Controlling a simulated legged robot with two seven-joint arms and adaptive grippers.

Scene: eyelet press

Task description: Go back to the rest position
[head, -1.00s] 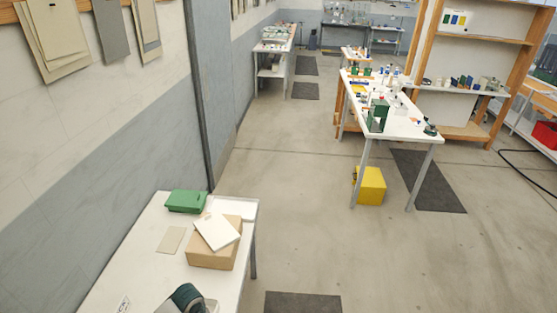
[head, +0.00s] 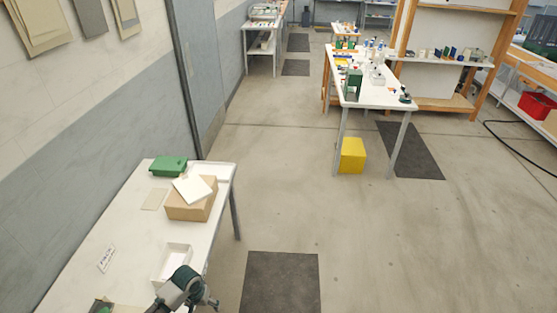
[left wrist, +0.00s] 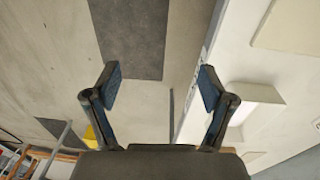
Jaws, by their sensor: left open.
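My left gripper (head: 212,302) shows at the bottom of the head view, by the right edge of the near white table (head: 128,225). In the left wrist view its two blue-padded fingers (left wrist: 160,88) are spread wide with nothing between them. Below them the wrist view shows floor and the table's edge. A white open box (head: 174,262) stands on the table just beyond the gripper; it also shows in the wrist view (left wrist: 255,93). My right gripper is not in view.
A cardboard box (head: 190,206) with a white item on top, a green box (head: 168,166) and a flat beige sheet (head: 154,199) are on the near table. A dark mat (head: 281,282) lies on the floor to its right. A yellow bin (head: 351,156) stands under the far table. The middle floor is clear.

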